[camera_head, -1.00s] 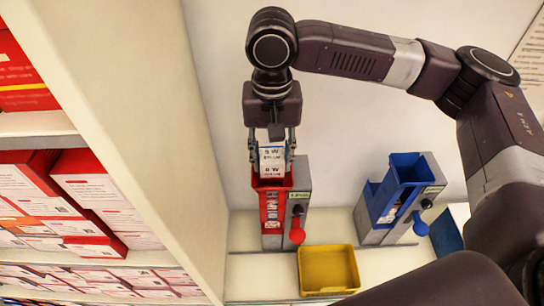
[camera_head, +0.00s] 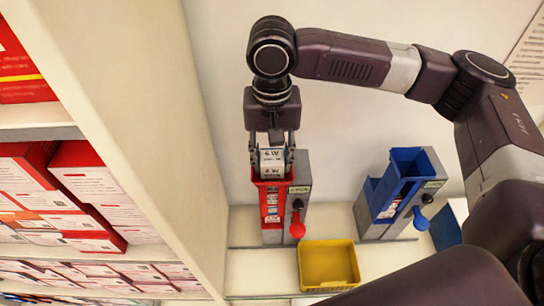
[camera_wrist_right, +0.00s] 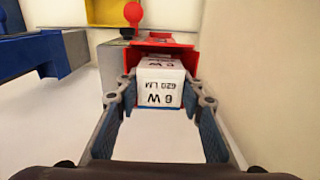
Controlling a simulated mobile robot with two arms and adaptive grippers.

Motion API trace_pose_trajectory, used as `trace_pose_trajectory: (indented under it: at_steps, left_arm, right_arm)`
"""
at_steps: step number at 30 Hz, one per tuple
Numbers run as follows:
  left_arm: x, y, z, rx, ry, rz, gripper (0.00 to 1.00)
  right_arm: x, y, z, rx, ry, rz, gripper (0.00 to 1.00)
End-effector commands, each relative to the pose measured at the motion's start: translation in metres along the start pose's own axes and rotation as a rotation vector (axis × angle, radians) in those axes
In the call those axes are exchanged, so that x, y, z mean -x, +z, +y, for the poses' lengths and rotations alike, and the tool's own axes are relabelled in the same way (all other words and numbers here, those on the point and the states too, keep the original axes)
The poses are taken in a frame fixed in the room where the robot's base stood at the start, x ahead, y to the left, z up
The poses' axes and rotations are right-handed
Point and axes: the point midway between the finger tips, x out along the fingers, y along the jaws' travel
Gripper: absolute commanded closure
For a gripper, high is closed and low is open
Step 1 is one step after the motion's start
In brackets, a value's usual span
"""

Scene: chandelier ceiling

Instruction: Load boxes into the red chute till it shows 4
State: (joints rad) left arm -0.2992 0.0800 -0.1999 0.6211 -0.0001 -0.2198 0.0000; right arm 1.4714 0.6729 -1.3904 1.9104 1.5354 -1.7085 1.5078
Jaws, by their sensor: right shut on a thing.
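The red chute (camera_head: 270,203) stands on the shelf, with a grey side panel, a small display and a red lever (camera_head: 297,222). Boxes with printed labels show in its front slot. I cannot read the display clearly. My right gripper (camera_head: 272,160) is shut on a white box (camera_head: 271,158) at the top opening of the chute. In the right wrist view the box (camera_wrist_right: 160,84) sits between the fingers, printed "6 W 620 LM", with its far end at the red chute mouth (camera_wrist_right: 165,46). My left gripper is not in view.
A yellow bin (camera_head: 328,265) lies in front of the red chute. A blue chute (camera_head: 401,185) with a blue lever stands to the right. Shelves with red and white boxes (camera_head: 85,195) lie beyond a cream partition (camera_head: 140,130) on the left.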

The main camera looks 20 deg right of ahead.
Motion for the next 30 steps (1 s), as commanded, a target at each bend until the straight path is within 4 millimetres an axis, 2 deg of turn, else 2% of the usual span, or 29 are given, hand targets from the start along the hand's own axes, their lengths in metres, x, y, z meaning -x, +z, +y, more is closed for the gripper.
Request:
trace_pose_trajectory:
  at_steps: [5, 6, 12, 30]
  left_arm:
    - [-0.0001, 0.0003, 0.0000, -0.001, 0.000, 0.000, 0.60]
    - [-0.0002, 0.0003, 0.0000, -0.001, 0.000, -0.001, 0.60]
    - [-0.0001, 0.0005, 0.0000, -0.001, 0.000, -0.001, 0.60]
    - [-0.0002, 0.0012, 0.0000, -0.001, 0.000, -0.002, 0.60]
  right_arm:
    - [-0.0012, 0.0001, 0.0001, 0.000, 0.000, 0.000, 0.89]
    - [-0.0012, 0.0001, 0.0001, 0.000, 0.000, 0.000, 0.64]
    - [-0.0009, 0.0000, 0.0000, 0.000, 0.000, 0.000, 0.44]
    - [-0.0011, 0.0002, -0.0001, 0.000, 0.000, -0.001, 0.44]
